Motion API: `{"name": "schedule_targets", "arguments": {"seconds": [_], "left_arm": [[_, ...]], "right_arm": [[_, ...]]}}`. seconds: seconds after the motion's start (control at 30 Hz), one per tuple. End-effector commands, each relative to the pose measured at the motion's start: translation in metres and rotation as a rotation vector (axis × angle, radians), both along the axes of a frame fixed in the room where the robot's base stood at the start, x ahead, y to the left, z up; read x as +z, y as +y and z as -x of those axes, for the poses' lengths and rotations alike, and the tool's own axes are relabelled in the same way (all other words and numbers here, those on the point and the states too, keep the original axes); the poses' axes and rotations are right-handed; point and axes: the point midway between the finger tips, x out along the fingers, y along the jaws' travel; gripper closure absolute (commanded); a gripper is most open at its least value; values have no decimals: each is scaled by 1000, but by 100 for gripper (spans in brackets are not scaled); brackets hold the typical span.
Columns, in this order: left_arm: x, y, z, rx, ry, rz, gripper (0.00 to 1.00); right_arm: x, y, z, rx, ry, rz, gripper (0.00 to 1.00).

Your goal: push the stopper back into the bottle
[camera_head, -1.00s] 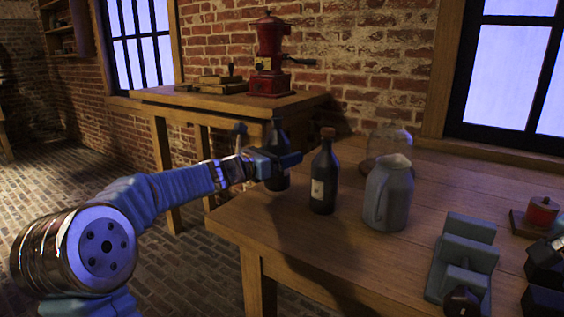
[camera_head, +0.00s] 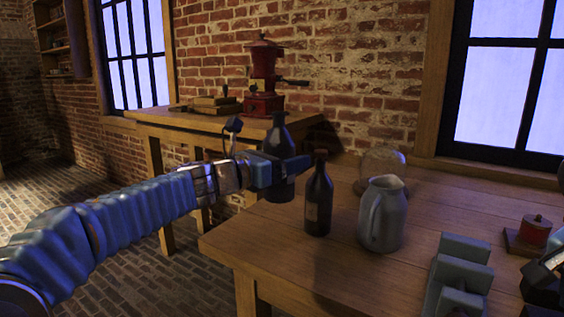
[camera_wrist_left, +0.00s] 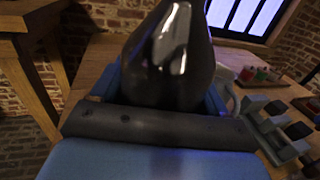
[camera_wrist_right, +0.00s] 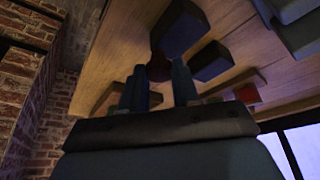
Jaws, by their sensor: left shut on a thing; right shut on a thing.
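My left gripper (camera_head: 281,172) is shut on a dark bottle (camera_head: 278,130), held roughly upright near the table's back left edge. In the left wrist view the glossy dark bottle (camera_wrist_left: 170,60) fills the space between the fingers. I see no stopper in its neck in the head view. In the right wrist view my right gripper (camera_wrist_right: 159,85) is shut on a small dark red-brown rounded thing (camera_wrist_right: 158,68), which looks like a stopper. The right gripper is not clearly seen in the head view. A second dark bottle (camera_head: 318,200) with a brown top stands on the table.
A grey jug (camera_head: 382,215) and a glass jar (camera_head: 384,165) stand right of the second bottle. A grey-blue stepped block (camera_head: 462,275) and a red-topped piece (camera_head: 534,230) are further right. A red grinder (camera_head: 263,80) stands on the back table. The front middle of the table (camera_head: 340,275) is clear.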

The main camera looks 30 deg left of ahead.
Motion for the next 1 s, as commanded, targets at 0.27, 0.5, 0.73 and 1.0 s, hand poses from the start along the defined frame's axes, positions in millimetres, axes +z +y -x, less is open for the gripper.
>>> {"name": "schedule_targets", "arguments": {"seconds": [0.27, 0.5, 0.73, 1.0], "left_arm": [[11, -14, 16, 0, -3, -1, 75], [15, -19, 23, 0, -2, 0, 75], [15, -21, 26, 0, -1, -1, 75], [16, -21, 26, 0, -1, -1, 75]], "right_arm": [[1, 0, 0, 0, 0, 0, 97], [2, 0, 0, 0, 0, 0, 97], [2, 0, 0, 0, 0, 0, 97], [2, 0, 0, 0, 0, 0, 97]]}}
